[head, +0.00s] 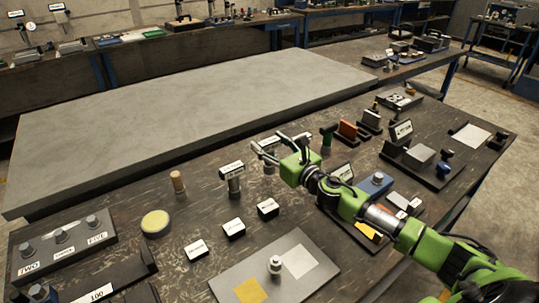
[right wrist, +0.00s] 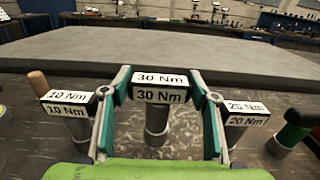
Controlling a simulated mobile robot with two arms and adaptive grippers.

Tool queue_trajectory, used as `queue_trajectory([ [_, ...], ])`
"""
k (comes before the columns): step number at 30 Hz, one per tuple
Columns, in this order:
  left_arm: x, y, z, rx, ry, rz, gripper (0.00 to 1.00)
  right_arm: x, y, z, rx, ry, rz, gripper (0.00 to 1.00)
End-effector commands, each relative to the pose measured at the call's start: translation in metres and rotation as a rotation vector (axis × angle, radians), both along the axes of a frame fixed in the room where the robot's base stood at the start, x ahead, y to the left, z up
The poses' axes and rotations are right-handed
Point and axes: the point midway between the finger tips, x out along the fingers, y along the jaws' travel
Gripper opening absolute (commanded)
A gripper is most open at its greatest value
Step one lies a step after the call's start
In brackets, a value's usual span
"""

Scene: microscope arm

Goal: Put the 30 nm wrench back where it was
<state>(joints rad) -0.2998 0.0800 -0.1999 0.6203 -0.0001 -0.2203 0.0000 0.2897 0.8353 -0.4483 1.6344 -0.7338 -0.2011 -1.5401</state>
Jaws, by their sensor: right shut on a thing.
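The 30 Nm wrench (right wrist: 160,95) shows in the right wrist view as a white-labelled block on an upright grey cylinder. My right gripper (right wrist: 159,84) has its fingers on both sides of the block and is shut on it. In the head view the right gripper (head: 270,147) largely hides this wrench. The 10 Nm wrench (right wrist: 68,105) stands to its left and the 20 Nm wrench (right wrist: 246,112) to its right. The 10 Nm wrench (head: 232,170) also shows in the head view. I cannot tell whether the 30 Nm wrench touches the table. My left gripper is out of view.
A wooden peg (head: 178,182) and a yellow disc (head: 156,223) stand left of the wrenches. Several small labelled blocks (head: 233,229) lie in front, near a grey plate (head: 236,277). A green cylinder (head: 326,136) is close on the right. A wide bare grey slab (head: 180,100) lies behind.

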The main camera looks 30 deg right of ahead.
Motion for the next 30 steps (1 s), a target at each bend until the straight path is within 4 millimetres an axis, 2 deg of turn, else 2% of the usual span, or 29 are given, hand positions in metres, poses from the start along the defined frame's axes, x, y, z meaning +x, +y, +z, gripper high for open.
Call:
queue_trajectory([
  [8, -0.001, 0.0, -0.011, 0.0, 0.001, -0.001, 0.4, 0.004, -0.001, -0.033, 0.003, -0.001, -0.001, 0.2],
  [21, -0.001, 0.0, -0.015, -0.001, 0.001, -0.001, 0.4, 0.004, -0.002, -0.039, 0.0, -0.002, 0.0, 0.2],
  [22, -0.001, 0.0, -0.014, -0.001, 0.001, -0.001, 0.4, 0.004, -0.002, -0.04, 0.0, 0.001, 0.0, 0.6],
  [23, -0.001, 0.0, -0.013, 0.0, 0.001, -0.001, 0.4, 0.004, -0.002, -0.039, 0.0, 0.001, 0.0, 0.67],
  [24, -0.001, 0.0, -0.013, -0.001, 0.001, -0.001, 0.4, 0.004, -0.002, -0.039, 0.0, 0.001, 0.0, 0.71],
  [30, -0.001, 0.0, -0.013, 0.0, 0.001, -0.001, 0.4, 0.004, -0.002, -0.039, 0.0, 0.001, 0.0, 0.71],
])
